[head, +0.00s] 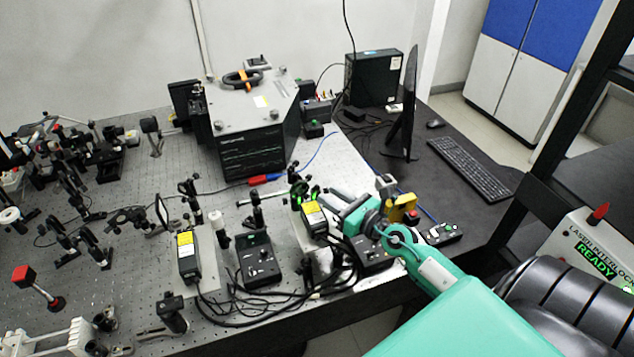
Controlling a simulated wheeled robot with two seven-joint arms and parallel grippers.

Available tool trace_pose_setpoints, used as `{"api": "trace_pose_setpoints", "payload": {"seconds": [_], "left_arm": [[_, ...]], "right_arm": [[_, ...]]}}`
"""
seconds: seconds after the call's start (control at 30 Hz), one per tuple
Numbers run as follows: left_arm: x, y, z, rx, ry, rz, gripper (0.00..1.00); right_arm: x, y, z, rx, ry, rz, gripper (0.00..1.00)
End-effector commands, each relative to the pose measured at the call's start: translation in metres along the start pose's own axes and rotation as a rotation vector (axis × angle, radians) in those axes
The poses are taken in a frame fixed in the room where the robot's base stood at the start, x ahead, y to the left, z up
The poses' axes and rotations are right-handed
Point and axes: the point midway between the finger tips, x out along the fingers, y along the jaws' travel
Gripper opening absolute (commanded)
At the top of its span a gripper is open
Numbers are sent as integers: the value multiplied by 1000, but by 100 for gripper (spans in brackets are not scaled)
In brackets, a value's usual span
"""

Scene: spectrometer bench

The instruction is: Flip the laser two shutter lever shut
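Two dark laser heads with yellow labels stand on the perforated bench. One laser head (187,258) is at the left, and the other (313,216) is beside my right gripper. Green-lit rings show just behind the second head. I cannot make out which head is laser two, or pick out a shutter lever clearly. My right gripper (333,199) reaches in from the lower right on its teal arm, its fingers close to the second head and the green rings. The fingers are small and partly hidden, so touching and opening cannot be told. My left gripper is not in view.
A black control box (258,262) with cables stands between the laser heads. A large spectrometer (250,130) is behind. Optics mounts crowd the bench's left. A monitor (403,105) and keyboard (470,168) are on the right table. An interlock box (575,240) reads READY.

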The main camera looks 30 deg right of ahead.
Motion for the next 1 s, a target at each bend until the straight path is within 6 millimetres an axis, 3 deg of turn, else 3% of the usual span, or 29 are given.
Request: {"api": "trace_pose_setpoints", "payload": {"seconds": [0.2,0.4,0.8,1.0], "left_arm": [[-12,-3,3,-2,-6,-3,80],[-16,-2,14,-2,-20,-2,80],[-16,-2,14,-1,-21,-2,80],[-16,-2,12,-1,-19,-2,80]], "right_arm": [[31,0,3,1,-2,0,33],[48,0,1,1,-1,-1,33],[54,0,0,0,0,0,33],[54,0,0,1,0,0,0]]}}
